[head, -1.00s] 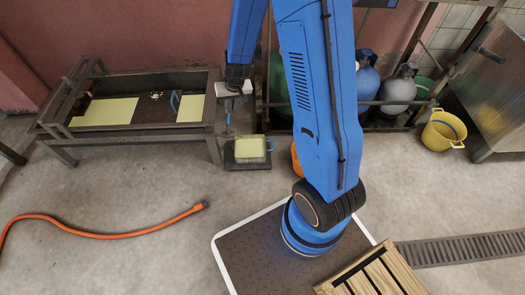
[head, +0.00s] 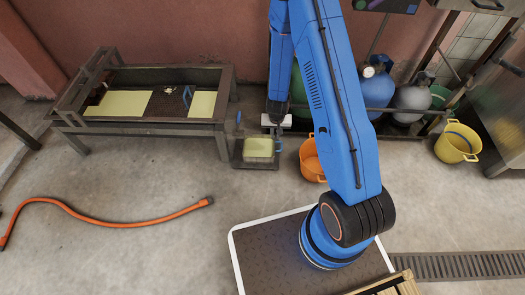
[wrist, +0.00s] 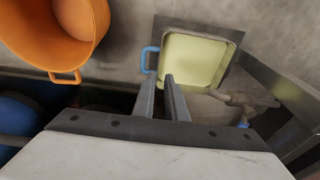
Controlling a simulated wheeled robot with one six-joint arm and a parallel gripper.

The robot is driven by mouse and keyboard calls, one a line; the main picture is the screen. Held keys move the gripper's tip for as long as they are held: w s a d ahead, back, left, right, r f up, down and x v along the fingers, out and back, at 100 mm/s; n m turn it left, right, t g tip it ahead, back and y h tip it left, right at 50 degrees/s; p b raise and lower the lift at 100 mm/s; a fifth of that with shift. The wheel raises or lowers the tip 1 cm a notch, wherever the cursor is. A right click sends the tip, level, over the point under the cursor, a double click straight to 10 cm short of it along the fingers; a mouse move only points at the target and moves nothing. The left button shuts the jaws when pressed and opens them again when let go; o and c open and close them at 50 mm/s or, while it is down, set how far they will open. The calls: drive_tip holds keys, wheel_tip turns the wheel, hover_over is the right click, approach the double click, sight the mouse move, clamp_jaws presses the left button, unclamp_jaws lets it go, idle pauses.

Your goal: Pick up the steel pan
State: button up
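The steel pan (head: 258,147) is a small square pan with pale yellow contents and a blue handle. It rests on a dark square plate (head: 240,162) on the floor, beside the trough's right end. In the wrist view the pan (wrist: 193,60) lies just beyond my fingertips, with its blue handle (wrist: 149,60) on its left side. My gripper (wrist: 159,78) has its two fingers apart with an empty narrow gap. The left fingertip overlaps the handle's near end in view; I cannot tell whether they touch. In the head view my gripper (head: 276,130) is above the pan's right side.
A metal trough (head: 175,125) with pale yellow slabs stands left of the pan. An orange tub (head: 311,160) is close on the right. Gas cylinders (head: 411,97) and a yellow bucket (head: 457,143) stand further right. An orange hose (head: 110,222) lies on otherwise clear floor at left.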

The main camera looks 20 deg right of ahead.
drive_tip(key=f, duration=0.3)
drive_tip(key=w+f, duration=0.1)
drive_tip(key=f, duration=0.6)
drive_tip(key=shift+w+d+f, duration=0.25)
drive_tip(key=shift+f, duration=0.05)
drive_tip(key=shift+w+d+f, duration=0.1)
drive_tip(key=shift+f, duration=1.25)
drive_tip(key=shift+w+d+f, duration=0.1)
drive_tip(key=shift+f, duration=1.2)
clamp_jaws()
drive_tip(key=shift+r, duration=0.1)
drive_tip(key=shift+r, duration=1.7)
drive_tip(key=s+a, duration=0.2)
drive_tip(key=s, duration=0.6)
drive_tip(key=s+a, duration=0.3)
drive_tip(key=s, duration=0.6)
drive_tip(key=shift+a, duration=0.25)
